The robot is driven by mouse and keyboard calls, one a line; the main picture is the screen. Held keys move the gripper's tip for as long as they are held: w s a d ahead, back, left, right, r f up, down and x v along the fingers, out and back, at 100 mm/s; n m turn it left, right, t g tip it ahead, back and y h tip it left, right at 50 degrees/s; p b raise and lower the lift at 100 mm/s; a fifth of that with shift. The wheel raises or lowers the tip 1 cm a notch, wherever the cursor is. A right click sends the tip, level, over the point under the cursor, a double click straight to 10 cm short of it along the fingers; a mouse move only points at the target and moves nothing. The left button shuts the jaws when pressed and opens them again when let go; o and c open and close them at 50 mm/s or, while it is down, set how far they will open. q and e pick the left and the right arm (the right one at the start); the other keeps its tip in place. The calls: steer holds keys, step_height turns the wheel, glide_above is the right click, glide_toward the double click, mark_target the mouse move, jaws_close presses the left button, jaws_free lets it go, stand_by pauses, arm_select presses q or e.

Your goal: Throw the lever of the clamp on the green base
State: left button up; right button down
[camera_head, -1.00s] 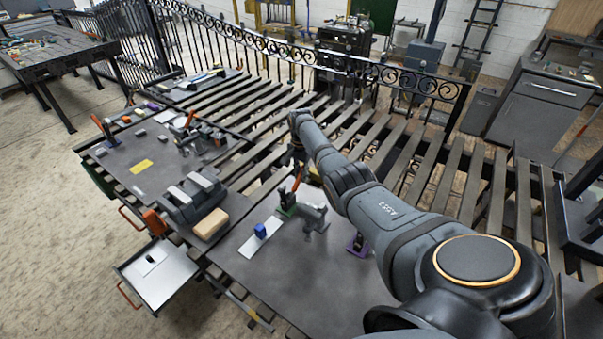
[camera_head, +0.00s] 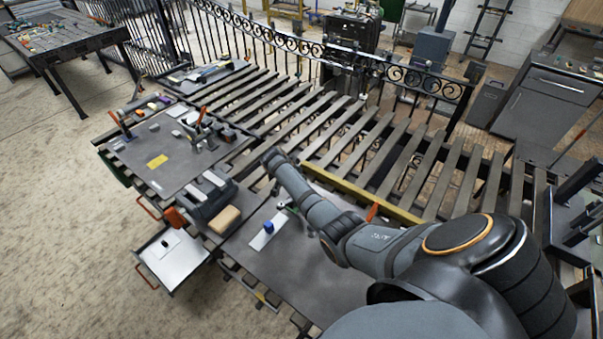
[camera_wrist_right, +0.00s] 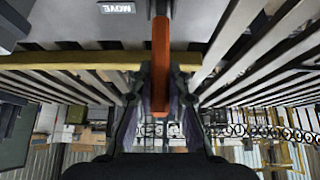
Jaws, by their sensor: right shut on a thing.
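The green base (camera_head: 282,205) of the clamp shows in the head view on the near dark table, just below my right arm's far end. The rest of that clamp is largely hidden by my arm. In the wrist view my right gripper (camera_wrist_right: 160,82) is shut on an orange lever (camera_wrist_right: 160,45), which stands between its two fingers. In the head view that gripper is hidden or too small to make out. Another orange bar (camera_head: 373,212) pokes up behind my right arm; I cannot tell which clamp it belongs to. My left gripper is not in view.
A blue piece (camera_head: 268,227) and a white strip (camera_head: 266,236) lie left of the green base. A grey block fixture (camera_head: 208,195) and tan block (camera_head: 223,219) stand further left. A yellow rail (camera_head: 345,187) and slatted gate lie behind. The table front is clear.

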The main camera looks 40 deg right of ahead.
steer(key=shift+a+r+h, duration=0.1)
steer(key=shift+a+h, duration=0.05)
steer(key=shift+h, duration=0.15)
steer(key=c, duration=1.3)
jaws_free()
steer(key=shift+a, duration=0.1)
steer(key=v, duration=1.2)
steer(key=shift+s, duration=0.1)
